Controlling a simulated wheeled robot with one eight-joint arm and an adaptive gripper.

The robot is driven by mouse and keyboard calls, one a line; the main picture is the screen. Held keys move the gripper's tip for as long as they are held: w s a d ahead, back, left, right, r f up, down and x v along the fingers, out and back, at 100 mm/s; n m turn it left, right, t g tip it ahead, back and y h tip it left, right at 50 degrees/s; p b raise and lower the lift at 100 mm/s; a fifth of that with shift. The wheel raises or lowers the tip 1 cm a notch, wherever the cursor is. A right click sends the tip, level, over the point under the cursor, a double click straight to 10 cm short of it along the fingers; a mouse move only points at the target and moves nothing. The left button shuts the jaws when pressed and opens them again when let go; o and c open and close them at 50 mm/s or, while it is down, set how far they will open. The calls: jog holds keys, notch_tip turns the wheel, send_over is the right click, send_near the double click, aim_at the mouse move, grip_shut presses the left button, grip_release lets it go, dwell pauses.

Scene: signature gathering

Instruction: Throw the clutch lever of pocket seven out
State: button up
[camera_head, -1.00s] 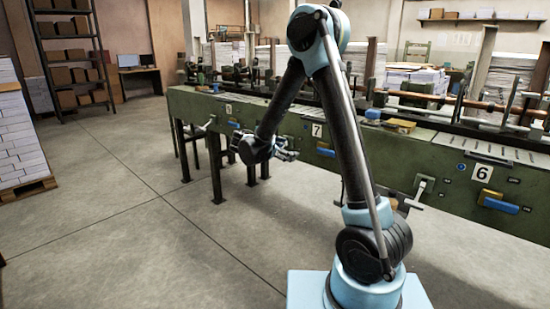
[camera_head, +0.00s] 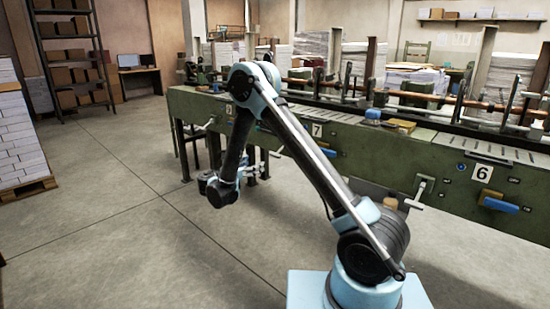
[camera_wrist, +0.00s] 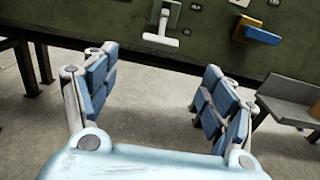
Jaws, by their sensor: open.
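The number 7 plate (camera_head: 317,130) marks pocket seven on the green machine's front. A blue handle (camera_head: 328,153) sits just below and right of it. A pale T-shaped lever (camera_head: 277,153) stands out to its left. In the wrist view the T-shaped lever (camera_wrist: 161,39) is at the top, upright with a crossbar at its lower end. The blue handle (camera_wrist: 262,36), with a yellow part, is to its right. I cannot read which is the clutch lever. My gripper (camera_head: 254,172) is open and empty in front of the machine, apart from both; its blue-padded fingers (camera_wrist: 155,95) spread wide.
A grey tray (camera_wrist: 290,103) juts out at the right in the wrist view. Pocket six (camera_head: 483,173) has a similar T-shaped lever (camera_head: 424,188) and blue handle (camera_head: 500,205). Machine legs (camera_head: 213,160) stand behind my gripper. The floor at left (camera_head: 110,220) is clear.

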aim_at(273, 155)
jog(key=x, duration=1.5)
jog(key=shift+w+d, duration=0.15)
jog(key=c, duration=1.5)
jog(key=shift+r, duration=0.1)
